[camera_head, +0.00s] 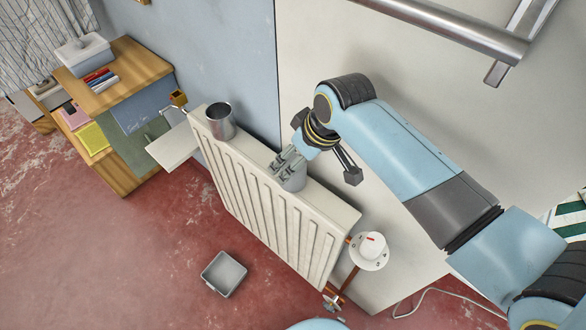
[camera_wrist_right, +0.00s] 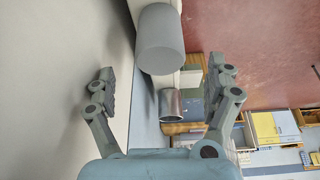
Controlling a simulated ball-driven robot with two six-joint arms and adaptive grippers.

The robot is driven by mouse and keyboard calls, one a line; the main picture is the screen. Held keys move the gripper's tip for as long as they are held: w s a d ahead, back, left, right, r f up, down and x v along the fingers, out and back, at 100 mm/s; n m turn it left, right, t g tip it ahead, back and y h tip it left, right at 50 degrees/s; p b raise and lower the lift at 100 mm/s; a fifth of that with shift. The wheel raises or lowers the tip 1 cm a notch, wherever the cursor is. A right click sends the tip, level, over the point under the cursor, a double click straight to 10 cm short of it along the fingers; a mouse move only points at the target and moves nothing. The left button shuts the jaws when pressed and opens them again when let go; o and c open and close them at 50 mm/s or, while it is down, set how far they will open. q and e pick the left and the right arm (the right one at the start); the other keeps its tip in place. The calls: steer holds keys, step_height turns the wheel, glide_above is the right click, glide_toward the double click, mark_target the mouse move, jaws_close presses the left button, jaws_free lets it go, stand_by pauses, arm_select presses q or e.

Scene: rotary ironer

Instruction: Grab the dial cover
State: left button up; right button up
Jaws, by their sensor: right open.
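A plain grey cylinder (camera_head: 293,182), which looks like the dial cover, stands on top of the white radiator (camera_head: 270,215). It also shows in the right wrist view (camera_wrist_right: 160,42), ahead of the fingers and roughly centred between them. My right gripper (camera_head: 318,168) is open and empty close by the cylinder, with one finger overlapping it in the head view. In the right wrist view the gripper (camera_wrist_right: 164,80) has its fingers spread wide, apart from the cylinder. A white dial (camera_head: 370,247) with a red mark sits at the radiator's right end. My left gripper is out of view.
A metal cup (camera_head: 220,122) stands farther left on the radiator. A small white shelf (camera_head: 172,147) is at its left end. A grey tray (camera_head: 223,273) lies on the red floor. A towel rail (camera_head: 450,25) crosses the wall at upper right.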

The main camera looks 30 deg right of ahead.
mark_target(297, 182)
steer(key=x, duration=0.5)
steer(key=shift+s+b, duration=0.15)
steer(key=shift+b, duration=0.15)
steer(key=c, duration=1.1)
